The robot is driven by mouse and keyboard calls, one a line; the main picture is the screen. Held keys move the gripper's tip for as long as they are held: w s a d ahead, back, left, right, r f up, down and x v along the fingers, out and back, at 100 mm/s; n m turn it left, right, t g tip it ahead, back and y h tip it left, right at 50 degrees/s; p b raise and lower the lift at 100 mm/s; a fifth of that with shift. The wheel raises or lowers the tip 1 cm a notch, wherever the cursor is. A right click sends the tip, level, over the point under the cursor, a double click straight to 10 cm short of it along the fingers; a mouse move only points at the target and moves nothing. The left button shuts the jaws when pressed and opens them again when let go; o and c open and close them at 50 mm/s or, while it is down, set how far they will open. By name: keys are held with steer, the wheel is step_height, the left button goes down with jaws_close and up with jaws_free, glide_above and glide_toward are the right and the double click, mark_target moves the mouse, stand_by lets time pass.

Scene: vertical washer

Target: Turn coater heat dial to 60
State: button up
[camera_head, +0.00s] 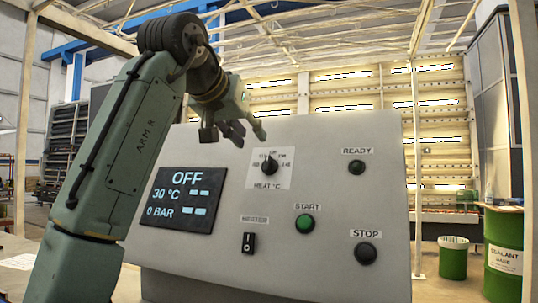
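The heat dial (269,166) is a black knob on a white plate marked "HEAT °C", on the sloped grey control panel (330,230). Its pointer looks roughly upward; the scale numbers around it are too small to read surely. The dark display (178,199) shows OFF, 30 °C and 0 BAR. My gripper (234,131) hangs in front of the panel's upper edge, above and left of the dial. Its fingers look spread with nothing between them, and it appears apart from the dial.
The panel also has a green START button (305,224), a dark STOP button (366,253), a READY lamp (357,168) and a black rocker switch (249,243). A green sealant barrel (503,250) and a green bucket (453,260) stand at the right.

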mark_target(268, 156)
steer(key=p+x, duration=0.1)
steer(key=x, duration=0.8)
steer(key=shift+w+d+f, duration=0.15)
steer(key=shift+w+d, duration=0.05)
steer(key=shift+w, duration=0.1)
steer(key=shift+c, duration=0.4)
jaws_close()
